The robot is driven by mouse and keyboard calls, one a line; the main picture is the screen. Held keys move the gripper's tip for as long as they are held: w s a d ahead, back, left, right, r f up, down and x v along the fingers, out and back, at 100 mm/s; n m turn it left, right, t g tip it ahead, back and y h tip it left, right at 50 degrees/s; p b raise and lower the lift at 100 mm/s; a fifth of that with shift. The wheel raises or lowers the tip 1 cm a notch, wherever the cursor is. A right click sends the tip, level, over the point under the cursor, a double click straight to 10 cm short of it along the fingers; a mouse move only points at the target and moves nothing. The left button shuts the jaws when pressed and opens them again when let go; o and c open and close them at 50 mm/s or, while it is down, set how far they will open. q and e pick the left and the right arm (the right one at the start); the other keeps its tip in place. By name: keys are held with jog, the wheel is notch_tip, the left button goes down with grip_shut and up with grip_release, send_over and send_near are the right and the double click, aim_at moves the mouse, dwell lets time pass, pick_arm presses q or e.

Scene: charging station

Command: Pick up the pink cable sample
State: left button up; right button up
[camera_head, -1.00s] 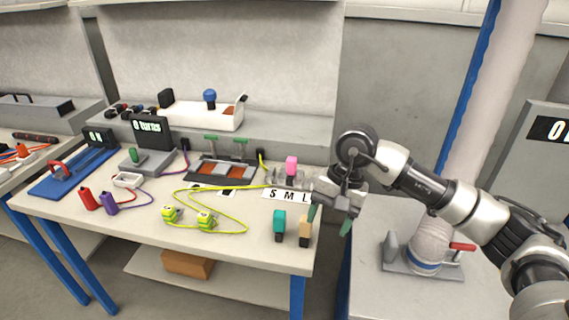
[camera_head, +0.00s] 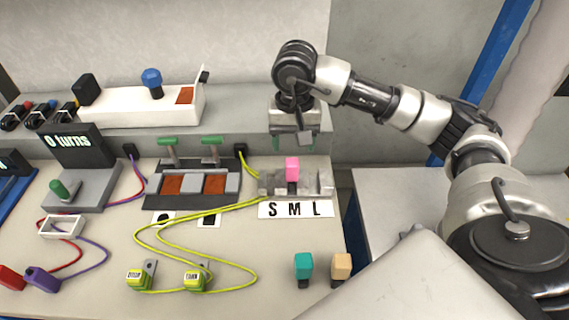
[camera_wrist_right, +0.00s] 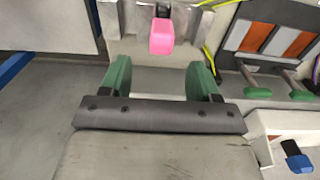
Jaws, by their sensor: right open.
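The pink cable sample (camera_head: 292,168) stands upright in the grey holder (camera_head: 322,186) behind the S M L label, around its middle. In the right wrist view the pink sample (camera_wrist_right: 161,36) lies just beyond the fingertips, roughly centred between them. My right gripper (camera_head: 291,139) is open and empty, above and behind the sample in the head view. Its two green fingers (camera_wrist_right: 158,70) are spread apart in the wrist view and do not touch the sample. My left gripper is out of view.
A teal sample (camera_head: 304,264) and a tan sample (camera_head: 341,265) stand at the table's front right. A yellow cable (camera_head: 256,274) loops across the middle. A fixture with green handles (camera_head: 190,184) stands left of the holder, and a raised grey ledge (camera_head: 230,137) runs behind.

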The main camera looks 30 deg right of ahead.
aim_at(292, 161)
jog(key=shift+s+f, duration=0.25)
jog(key=shift+f, duration=1)
jog(key=shift+w+f, duration=0.1)
jog(key=shift+f, duration=0.55)
jog(key=f+p, duration=0.1)
jog(key=f, duration=0.3)
jog(key=shift+a+f, duration=0.2)
jog(key=shift+f, duration=0.25)
jog(key=shift+c, duration=0.5)
jog(key=c, duration=1)
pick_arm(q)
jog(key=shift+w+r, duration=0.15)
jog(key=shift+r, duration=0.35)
pick_arm(e)
jog(key=shift+o, duration=0.2)
jog(key=shift+r, duration=0.1)
